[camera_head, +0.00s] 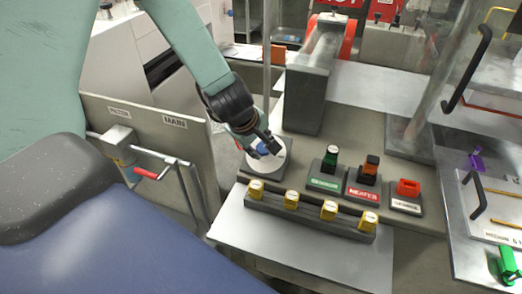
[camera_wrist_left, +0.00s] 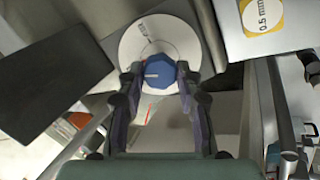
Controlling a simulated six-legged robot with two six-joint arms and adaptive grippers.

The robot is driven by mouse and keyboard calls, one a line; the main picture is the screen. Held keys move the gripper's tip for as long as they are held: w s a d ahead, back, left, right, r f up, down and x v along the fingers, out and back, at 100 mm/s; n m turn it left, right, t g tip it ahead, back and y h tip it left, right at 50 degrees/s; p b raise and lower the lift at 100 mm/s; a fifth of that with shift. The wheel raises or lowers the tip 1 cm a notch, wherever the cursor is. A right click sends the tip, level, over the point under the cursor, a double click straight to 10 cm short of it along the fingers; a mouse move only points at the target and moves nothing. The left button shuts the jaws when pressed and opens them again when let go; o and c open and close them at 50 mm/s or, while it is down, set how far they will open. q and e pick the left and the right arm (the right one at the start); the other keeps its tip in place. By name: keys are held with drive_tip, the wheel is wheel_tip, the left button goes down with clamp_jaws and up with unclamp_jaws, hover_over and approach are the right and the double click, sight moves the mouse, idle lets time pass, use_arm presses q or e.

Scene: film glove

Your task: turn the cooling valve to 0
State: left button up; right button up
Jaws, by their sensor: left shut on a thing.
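The cooling valve is a blue knob (camera_head: 263,150) on a round white dial (camera_head: 268,166), at the left end of the grey control panel in the head view. In the left wrist view the faceted blue knob (camera_wrist_left: 160,72) sits on the white dial (camera_wrist_left: 185,42). A pale line on the knob points left. Some dial marks show, but they are too small to read. My left gripper (camera_head: 258,145) comes down from above, its fingers on both sides of the knob, and is shut on it; the wrist view shows both fingers (camera_wrist_left: 159,80). My right gripper is not in view.
A row of yellow knobs (camera_head: 291,200) stands in front of the dial. Green (camera_head: 325,178), red HEATER (camera_head: 364,187) and orange-switch (camera_head: 407,196) controls stand to its right. A grey post (camera_head: 310,95) rises behind. A red-handled lever (camera_head: 146,174) is at left.

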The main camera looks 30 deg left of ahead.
use_arm(q)
drive_tip(key=n+b, duration=0.1)
drive_tip(key=n, duration=0.1)
drive_tip(key=n+b, duration=0.2)
drive_tip(key=n, duration=0.1)
drive_tip(key=shift+s+d+f+t, duration=0.1)
drive_tip(key=shift+s+t, duration=0.1)
drive_tip(key=shift+t, duration=0.1)
idle(0.5)
drive_tip(key=o, duration=1.2)
drive_tip(key=shift+d, duration=0.1)
drive_tip(key=shift+c, duration=0.2)
drive_tip(key=shift+w, duration=0.1)
drive_tip(key=shift+a, duration=0.2)
